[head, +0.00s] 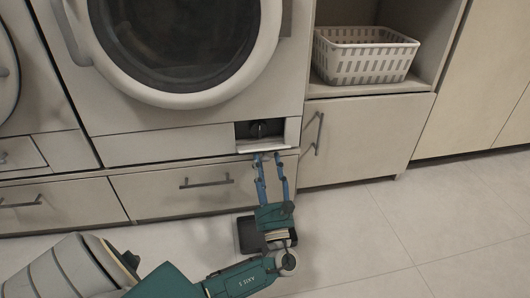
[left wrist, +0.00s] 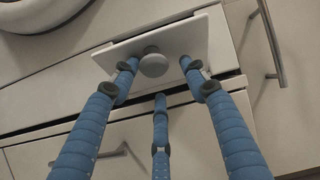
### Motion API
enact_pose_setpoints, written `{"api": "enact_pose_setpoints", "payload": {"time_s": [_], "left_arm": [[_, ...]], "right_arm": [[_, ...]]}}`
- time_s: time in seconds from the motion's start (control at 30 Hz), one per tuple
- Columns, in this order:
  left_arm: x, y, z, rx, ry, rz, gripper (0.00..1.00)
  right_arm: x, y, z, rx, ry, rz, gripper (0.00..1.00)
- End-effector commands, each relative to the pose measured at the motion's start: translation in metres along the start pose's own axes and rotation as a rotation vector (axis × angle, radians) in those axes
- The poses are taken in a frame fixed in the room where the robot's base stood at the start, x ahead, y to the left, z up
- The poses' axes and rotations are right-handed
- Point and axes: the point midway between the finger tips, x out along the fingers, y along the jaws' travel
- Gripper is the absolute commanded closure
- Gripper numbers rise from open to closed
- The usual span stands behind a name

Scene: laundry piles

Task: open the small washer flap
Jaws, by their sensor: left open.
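The washer's small flap (head: 266,146) is at the bottom right of the washer front. It is tilted outward and down, and a dark recess (head: 262,130) shows above it in the head view. In the left wrist view the flap (left wrist: 190,38) is a pale panel with a round knob (left wrist: 153,65) on its face. My left gripper (head: 267,156) is just below the flap. Its blue fingers are open and spread, with the tips on both sides of the knob in the left wrist view (left wrist: 159,63). I cannot tell whether they touch the flap. My right gripper is out of view.
The washer (head: 170,140) has a large round door above. Drawers with bar handles (head: 206,183) run beneath. To the right are a cabinet door with a handle (head: 318,133) and a white basket (head: 365,58) on a shelf. The tiled floor (head: 400,220) at the right is clear.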

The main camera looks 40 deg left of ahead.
Motion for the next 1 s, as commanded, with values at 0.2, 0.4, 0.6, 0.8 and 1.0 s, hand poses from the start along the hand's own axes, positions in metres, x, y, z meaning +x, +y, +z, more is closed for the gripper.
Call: {"api": "enact_pose_setpoints", "payload": {"time_s": [0.2, 0.4, 0.6, 0.8, 1.0], "left_arm": [[0.023, -0.008, 0.037, -0.003, -0.003, 0.001, 0.55], [0.034, -0.011, 0.054, 0.000, -0.001, 0.002, 0.55], [0.036, -0.013, 0.058, 0.001, -0.003, 0.001, 0.55], [0.035, -0.012, 0.057, 0.002, -0.001, 0.001, 0.55], [0.023, -0.013, 0.057, 0.000, 0.001, 0.001, 0.55]], "right_arm": [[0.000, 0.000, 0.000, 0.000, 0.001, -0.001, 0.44], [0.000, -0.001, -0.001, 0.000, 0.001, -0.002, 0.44], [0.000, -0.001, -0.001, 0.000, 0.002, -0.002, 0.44], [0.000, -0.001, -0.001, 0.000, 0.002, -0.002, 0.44], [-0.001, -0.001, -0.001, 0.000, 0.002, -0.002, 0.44]]}}
